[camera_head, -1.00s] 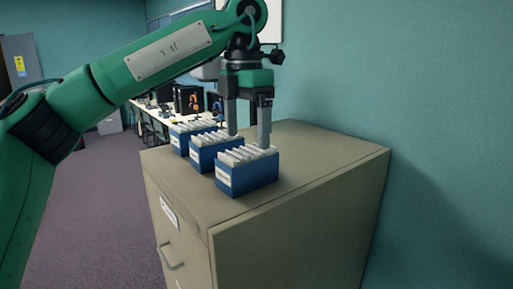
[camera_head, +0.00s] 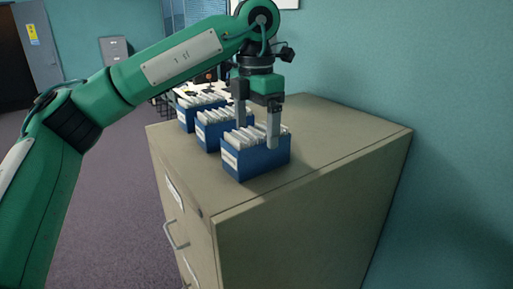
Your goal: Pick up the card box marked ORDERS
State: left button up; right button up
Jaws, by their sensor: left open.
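Three blue card boxes filled with white cards stand in a row on top of a beige filing cabinet (camera_head: 310,200): a near box (camera_head: 262,162), a middle box (camera_head: 205,136) and a far box (camera_head: 186,120). Each has a white label on its front end, too small to read, so I cannot tell which is marked ORDERS. My left gripper (camera_head: 257,130) points down over the near box, open. One finger is in front of the near box's right side, and the other is around its far side, partly hidden by the cards. My right gripper is not in view.
The cabinet top is clear to the right of the boxes, up to the teal wall (camera_head: 440,90). Its front edge lies close to the near box. A desk with equipment, a grey cabinet (camera_head: 114,49) and open carpet (camera_head: 110,210) are behind and left.

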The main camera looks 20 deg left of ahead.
aim_at(256, 147)
pick_arm(q)
jog(key=shift+s+f+p, duration=0.2)
jog(key=shift+p, duration=0.1)
notch_tip(256, 147, down, 5)
jog(key=shift+w+d+r+p, duration=0.1)
jog(key=shift+r+p, duration=0.05)
jog(key=shift+p, duration=0.95)
jog(key=c, duration=1.3)
